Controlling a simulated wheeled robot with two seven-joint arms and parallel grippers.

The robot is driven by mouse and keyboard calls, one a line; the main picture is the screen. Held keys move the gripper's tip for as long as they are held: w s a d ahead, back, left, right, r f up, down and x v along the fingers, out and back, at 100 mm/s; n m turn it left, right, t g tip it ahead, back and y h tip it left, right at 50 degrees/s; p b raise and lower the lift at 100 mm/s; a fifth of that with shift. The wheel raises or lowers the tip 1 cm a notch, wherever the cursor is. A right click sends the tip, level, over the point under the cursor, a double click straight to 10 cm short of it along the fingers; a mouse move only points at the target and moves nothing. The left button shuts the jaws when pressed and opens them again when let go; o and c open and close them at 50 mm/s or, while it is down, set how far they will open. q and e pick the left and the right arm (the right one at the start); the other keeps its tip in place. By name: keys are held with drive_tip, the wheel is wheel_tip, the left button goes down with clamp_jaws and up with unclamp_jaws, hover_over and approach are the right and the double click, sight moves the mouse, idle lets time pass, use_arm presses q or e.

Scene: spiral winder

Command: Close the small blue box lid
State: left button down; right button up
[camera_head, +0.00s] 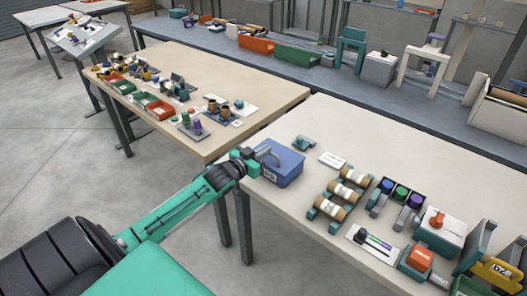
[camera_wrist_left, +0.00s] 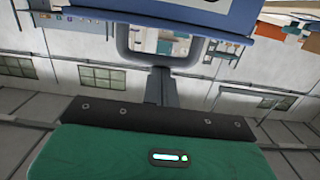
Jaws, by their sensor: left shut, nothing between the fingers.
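The small blue box (camera_head: 284,172) stands at the left end of the near table, with a white label on its front. Its blue lid (camera_head: 290,158) looks flat over the top; I cannot tell if a small gap is left. My left gripper (camera_head: 273,157) is shut and empty, with its grey fingers over the box's left top part. I cannot tell if they touch the lid. In the left wrist view, a blue panel of the box (camera_wrist_left: 190,14) fills the top edge, just beyond the grey fingers (camera_wrist_left: 160,60). My right gripper is out of view.
A small teal-grey holder (camera_head: 303,144) and a white card (camera_head: 333,160) are right of the box. Rollers in holders (camera_head: 342,191) stand further right. Another table (camera_head: 270,93) with bins and parts is behind to the left, across a narrow gap.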

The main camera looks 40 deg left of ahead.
use_arm(q)
drive_tip(key=shift+f, duration=0.3)
